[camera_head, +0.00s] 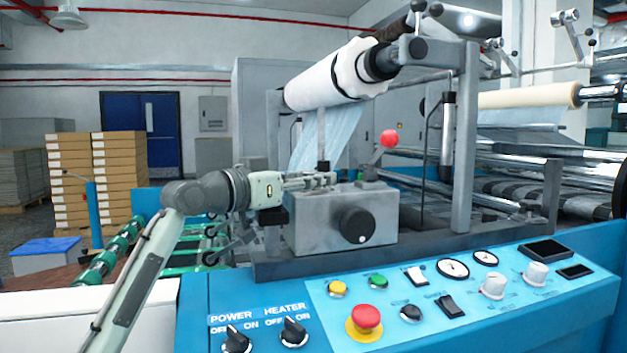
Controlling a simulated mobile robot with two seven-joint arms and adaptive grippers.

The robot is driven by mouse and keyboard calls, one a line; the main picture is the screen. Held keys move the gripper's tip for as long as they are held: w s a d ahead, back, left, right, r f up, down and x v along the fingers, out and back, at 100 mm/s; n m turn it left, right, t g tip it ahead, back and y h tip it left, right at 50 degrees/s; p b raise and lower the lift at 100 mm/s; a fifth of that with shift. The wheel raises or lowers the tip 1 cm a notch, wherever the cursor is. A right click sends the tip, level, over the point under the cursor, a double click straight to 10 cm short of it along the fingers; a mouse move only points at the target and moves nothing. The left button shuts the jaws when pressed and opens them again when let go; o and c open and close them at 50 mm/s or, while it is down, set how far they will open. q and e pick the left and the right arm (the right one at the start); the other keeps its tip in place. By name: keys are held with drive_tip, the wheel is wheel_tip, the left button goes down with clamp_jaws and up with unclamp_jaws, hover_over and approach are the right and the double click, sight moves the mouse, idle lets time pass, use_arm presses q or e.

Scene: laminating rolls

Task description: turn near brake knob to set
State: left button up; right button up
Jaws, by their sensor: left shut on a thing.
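My left gripper (318,181) comes in from the left, its fingers pointing right just above the left part of a grey box. It is shut on a small dark upright piece (322,166) at the foot of a grey post; the fingers partly hide it, and I cannot tell whether this is the near brake knob. A large round black knob (356,224) with a white dot near its bottom is on the front of the grey box (312,228), below and right of the fingertips and apart from them. My right gripper is not in view.
A white film roll (335,78) hangs above. The blue control panel (590,290) in front carries a red button (366,317), dials and switches. A thick upright (464,140) stands to the right.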

use_arm(q)
drive_tip(key=m+g+h, duration=0.2)
drive_tip(key=g, duration=0.1)
drive_tip(key=shift+w+a+m+g+h+b, duration=0.1)
drive_tip(key=shift+w+m+g+h+b, duration=0.05)
drive_tip(key=shift+m+g+h+b, duration=0.2)
drive_tip(key=shift+m+g+h, duration=0.55)
drive_tip(key=shift+m+g, duration=0.4)
drive_tip(key=shift+g, duration=0.3)
drive_tip(key=shift+r+m+g+h, duration=0.1)
drive_tip(key=shift+m+g+h, duration=0.2)
drive_tip(key=shift+m+g, duration=0.6)
drive_tip(key=shift+g, duration=0.6)
drive_tip(key=m+g, duration=0.2)
drive_tip(key=g, duration=0.1)
drive_tip(key=shift+h+p, duration=0.3)
drive_tip(key=shift+p, duration=0.05)
drive_tip(key=shift+m+g, duration=0.7)
drive_tip(key=shift+g, duration=0.4)
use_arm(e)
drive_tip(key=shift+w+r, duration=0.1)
use_arm(q)
drive_tip(key=shift+f+m+g, duration=0.2)
drive_tip(key=shift+m+g, duration=0.1)
drive_tip(key=shift+g, duration=0.2)
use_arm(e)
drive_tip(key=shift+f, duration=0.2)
